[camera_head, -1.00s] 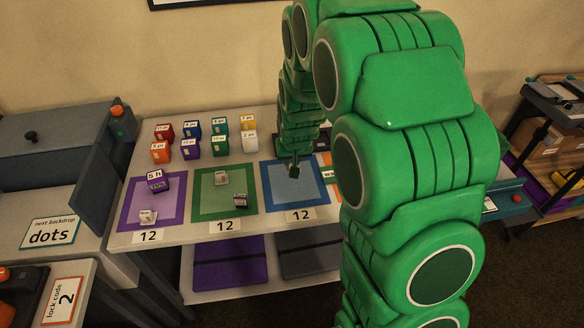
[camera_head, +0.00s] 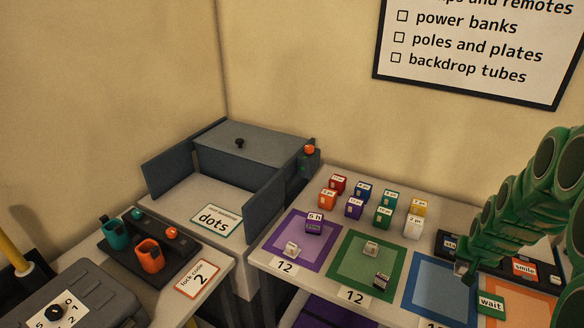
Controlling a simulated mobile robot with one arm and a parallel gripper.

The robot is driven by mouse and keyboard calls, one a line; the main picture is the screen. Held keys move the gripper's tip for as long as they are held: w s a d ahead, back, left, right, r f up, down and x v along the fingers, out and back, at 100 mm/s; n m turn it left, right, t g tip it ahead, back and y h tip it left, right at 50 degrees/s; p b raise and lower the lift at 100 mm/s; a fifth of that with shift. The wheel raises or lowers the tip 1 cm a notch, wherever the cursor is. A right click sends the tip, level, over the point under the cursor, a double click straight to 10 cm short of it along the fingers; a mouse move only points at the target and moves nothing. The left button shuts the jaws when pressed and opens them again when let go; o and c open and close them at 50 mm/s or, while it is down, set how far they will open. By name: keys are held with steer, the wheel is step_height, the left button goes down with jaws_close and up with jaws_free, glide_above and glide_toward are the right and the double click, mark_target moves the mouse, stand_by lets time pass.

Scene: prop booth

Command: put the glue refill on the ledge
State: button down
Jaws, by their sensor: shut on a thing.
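My gripper (camera_head: 465,270) is at the right, low over the blue mat (camera_head: 440,285) on the grey table (camera_head: 270,262). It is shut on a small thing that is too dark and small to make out. I cannot tell whether that is the glue refill. No thing in view can be read as a glue refill. No ledge can be picked out for sure. Small labelled boxes stand at the table's back, among them a white box (camera_head: 413,227). A purple item (camera_head: 314,224) and a small white item (camera_head: 291,248) are on the purple mat (camera_head: 275,258).
The green mat (camera_head: 350,272) bears a pale item (camera_head: 371,248) and a dark item (camera_head: 382,280). Cards reading smile (camera_head: 524,267) and wait (camera_head: 491,304) lie by my arm. At left are a grey walled bay (camera_head: 264,205), an orange cup (camera_head: 149,256) and a teal cup (camera_head: 116,234).

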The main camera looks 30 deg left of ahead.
steer(key=w+a+r+n, duration=0.1)
steer(key=w+a+r, duration=0.15)
steer(key=a, duration=0.75)
steer(key=w+a+r+n+y, duration=0.1)
steer(key=w+a, duration=0.3)
steer(key=a, duration=0.5)
steer(key=w+a+r+n, duration=0.2)
steer(key=w+a, duration=0.2)
steer(key=a, duration=0.6)
steer(key=s+a+r+n+y, duration=0.15)
steer(key=s+a, duration=0.25)
steer(key=a, duration=0.7)
steer(key=s+a+r+n, duration=0.1)
steer(key=s+a+r, duration=0.15)
steer(key=a, duration=0.95)
steer(key=s+a+r+n, duration=0.15)
steer(key=s+a, duration=0.25)
steer(key=a, duration=0.7)
steer(key=shift+s+a+f+m+h, duration=0.4)
steer(key=shift+a+f+m, duration=0.85)
steer(key=shift+f, duration=1.65)
steer(key=shift+s+a+f+m+h, duration=0.4)
steer(key=shift+a+f+m, duration=0.8)
steer(key=shift+f, duration=1.75)
steer(key=shift+s+a+f+m+h, duration=0.4)
steer(key=shift+a+f+m, duration=0.85)
steer(key=shift+f, duration=1.65)
steer(key=shift+w+d+f+m, duration=0.1)
steer(key=shift+d+m, duration=0.2)
